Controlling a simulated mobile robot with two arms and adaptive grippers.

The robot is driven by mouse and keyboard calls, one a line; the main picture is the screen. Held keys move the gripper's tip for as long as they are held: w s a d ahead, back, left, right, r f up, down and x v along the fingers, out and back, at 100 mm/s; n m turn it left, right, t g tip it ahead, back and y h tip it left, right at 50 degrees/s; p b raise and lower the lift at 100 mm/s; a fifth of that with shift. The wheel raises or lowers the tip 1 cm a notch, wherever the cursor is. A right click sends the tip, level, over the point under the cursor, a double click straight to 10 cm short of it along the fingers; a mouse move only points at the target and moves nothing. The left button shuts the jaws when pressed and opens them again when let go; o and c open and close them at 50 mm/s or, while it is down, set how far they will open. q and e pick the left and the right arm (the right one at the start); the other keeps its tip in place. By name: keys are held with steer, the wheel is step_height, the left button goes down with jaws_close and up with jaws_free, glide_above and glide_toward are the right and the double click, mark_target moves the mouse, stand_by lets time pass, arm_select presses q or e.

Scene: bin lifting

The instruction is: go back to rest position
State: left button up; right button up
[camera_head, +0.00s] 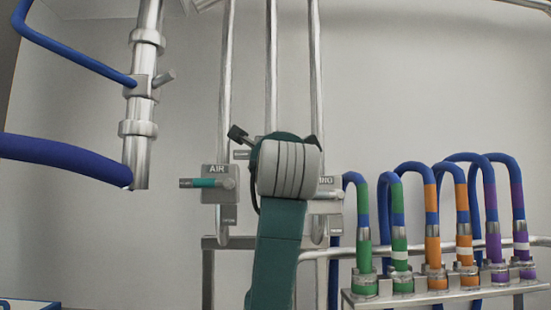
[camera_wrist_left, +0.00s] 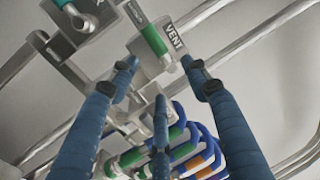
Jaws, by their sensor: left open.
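My left gripper (camera_head: 278,138) is in the middle of the head view, at the end of a teal arm that comes up from the bottom. The grey wrist hides most of it, and dark finger parts stick out on both sides. In the left wrist view its blue fingers (camera_wrist_left: 160,82) are spread apart, with nothing held between them. They point toward the pipes and the VENT label (camera_wrist_left: 175,37). My right gripper is in neither view.
An AIR valve (camera_head: 208,184) is left of my wrist, and another labelled valve (camera_head: 328,193) is partly hidden on its right. Vertical pipes (camera_head: 226,80) rise behind. Coloured hose couplings (camera_head: 433,240) line a rack at right. A steel pipe (camera_head: 140,120) with blue hoses hangs upper left.

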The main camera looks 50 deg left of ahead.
arm_select(q)
steer(key=shift+s+d+f, duration=0.15)
steer(key=shift+s+d, duration=0.2)
steer(key=shift+d, duration=0.25)
